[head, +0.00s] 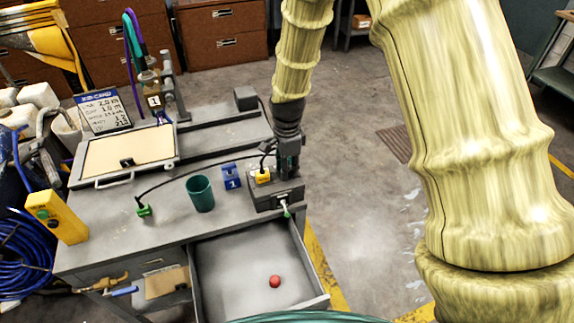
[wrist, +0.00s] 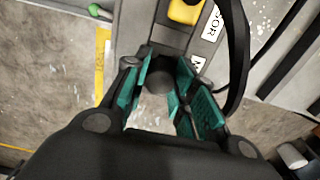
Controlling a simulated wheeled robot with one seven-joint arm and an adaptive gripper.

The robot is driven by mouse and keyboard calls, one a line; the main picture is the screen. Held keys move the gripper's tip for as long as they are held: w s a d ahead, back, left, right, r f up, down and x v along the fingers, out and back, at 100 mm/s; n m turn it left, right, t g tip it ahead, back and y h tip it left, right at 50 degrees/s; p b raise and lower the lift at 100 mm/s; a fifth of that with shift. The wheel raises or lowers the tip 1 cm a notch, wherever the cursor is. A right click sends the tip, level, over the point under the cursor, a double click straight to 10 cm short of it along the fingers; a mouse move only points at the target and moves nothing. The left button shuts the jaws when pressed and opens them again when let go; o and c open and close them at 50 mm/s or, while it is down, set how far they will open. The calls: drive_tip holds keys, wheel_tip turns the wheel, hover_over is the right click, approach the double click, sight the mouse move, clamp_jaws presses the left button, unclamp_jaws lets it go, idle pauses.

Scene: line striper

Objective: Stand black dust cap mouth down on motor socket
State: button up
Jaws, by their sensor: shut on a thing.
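My gripper (head: 288,165) points down over the grey connector box (head: 262,203) at the right of the bench. In the wrist view, its teal-padded fingers (wrist: 160,92) are shut on a round dark thing, the black dust cap (wrist: 158,80). The box (wrist: 205,50) shows below, with a label ending in "SOR" beside a yellow plug (wrist: 184,11) and a label starting with "M" partly covered by a finger. The motor socket is hidden by the gripper and cap. I cannot tell whether the cap touches the box.
A teal cup (head: 200,194) and a blue block marked 1 (head: 230,178) stand left of the box. The open drawer (head: 235,285) below holds a red ball (head: 275,281). A black cable loops beside my gripper.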

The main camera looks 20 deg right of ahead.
drive_tip(key=o, duration=0.7)
drive_tip(key=shift+f, duration=0.1)
wheel_tip(320, 180, up, 12)
drive_tip(key=b, duration=0.2)
drive_tip(key=shift+b, duration=0.35)
idle(0.4)
